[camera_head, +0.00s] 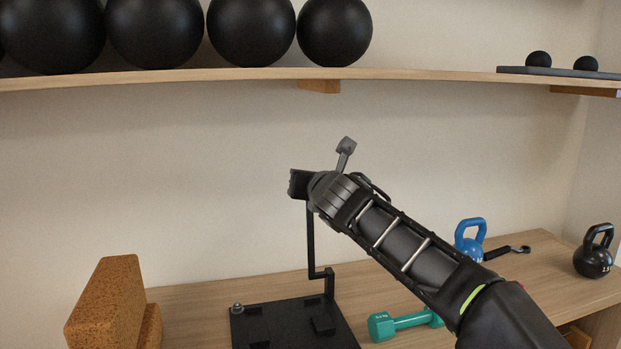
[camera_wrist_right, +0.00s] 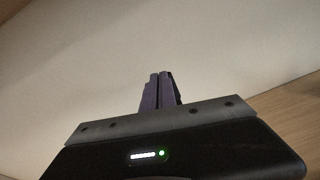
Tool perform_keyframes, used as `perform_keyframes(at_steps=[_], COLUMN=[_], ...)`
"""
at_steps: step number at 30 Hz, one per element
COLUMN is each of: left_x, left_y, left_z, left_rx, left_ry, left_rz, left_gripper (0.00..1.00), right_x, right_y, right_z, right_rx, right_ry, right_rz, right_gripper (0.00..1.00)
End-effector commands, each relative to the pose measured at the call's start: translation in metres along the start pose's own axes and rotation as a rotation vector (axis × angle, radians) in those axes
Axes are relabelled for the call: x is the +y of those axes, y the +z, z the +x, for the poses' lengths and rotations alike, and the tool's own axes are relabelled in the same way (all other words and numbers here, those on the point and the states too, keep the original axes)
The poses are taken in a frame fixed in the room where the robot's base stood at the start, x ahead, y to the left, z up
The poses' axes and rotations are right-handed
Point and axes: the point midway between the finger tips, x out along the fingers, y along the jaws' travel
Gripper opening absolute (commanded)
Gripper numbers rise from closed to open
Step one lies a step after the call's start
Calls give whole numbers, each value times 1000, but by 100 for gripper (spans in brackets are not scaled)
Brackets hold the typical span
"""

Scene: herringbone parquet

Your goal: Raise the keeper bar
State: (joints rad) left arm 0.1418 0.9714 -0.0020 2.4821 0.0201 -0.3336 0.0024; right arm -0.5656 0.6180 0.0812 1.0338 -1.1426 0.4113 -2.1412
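A black stand has a flat base plate (camera_head: 273,326) on the wooden bench. A thin black keeper bar (camera_head: 311,240) rises upright from it, with a step sideways near its foot. My right arm reaches in from the right, and my right gripper (camera_head: 299,184) is at the bar's upper end, which it hides. In the right wrist view the two fingers (camera_wrist_right: 159,92) are close together with only a thin line between them. I cannot tell whether they touch or pinch the bar. My left gripper is out of view.
A cork block (camera_head: 105,303) stands left of the base. A green dumbbell (camera_head: 383,327), a blue kettlebell (camera_head: 470,239) and a black kettlebell (camera_head: 594,255) are to the right. A shelf (camera_head: 250,76) with several black balls runs above. The wall is close behind.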

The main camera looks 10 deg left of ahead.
Motion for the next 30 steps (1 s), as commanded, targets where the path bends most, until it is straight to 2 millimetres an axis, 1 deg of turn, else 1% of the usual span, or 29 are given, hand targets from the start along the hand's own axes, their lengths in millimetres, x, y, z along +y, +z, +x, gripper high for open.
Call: perform_keyframes(at_steps=[1, 5, 10, 15, 18, 22, 30], left_x=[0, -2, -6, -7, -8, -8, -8], left_y=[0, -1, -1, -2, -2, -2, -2], left_z=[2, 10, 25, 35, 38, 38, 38], left_rx=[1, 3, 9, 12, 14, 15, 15], left_ry=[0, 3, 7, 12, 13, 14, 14], left_rz=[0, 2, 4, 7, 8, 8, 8], left_gripper=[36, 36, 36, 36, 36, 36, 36], right_x=[-4, -4, -2, 0, 0, 0, 1], right_y=[8, 7, 4, 3, 3, 3, 3], right_z=[-3, -16, -45, -74, -85, -90, -90], right_rx=[-18, -20, -18, -14, -12, -10, -9], right_ry=[-1, 0, 2, 2, 2, 1, 2], right_rz=[-2, -1, 0, 0, 0, 0, 0], right_gripper=[0, 0, 0, 0, 0, 0, 0])
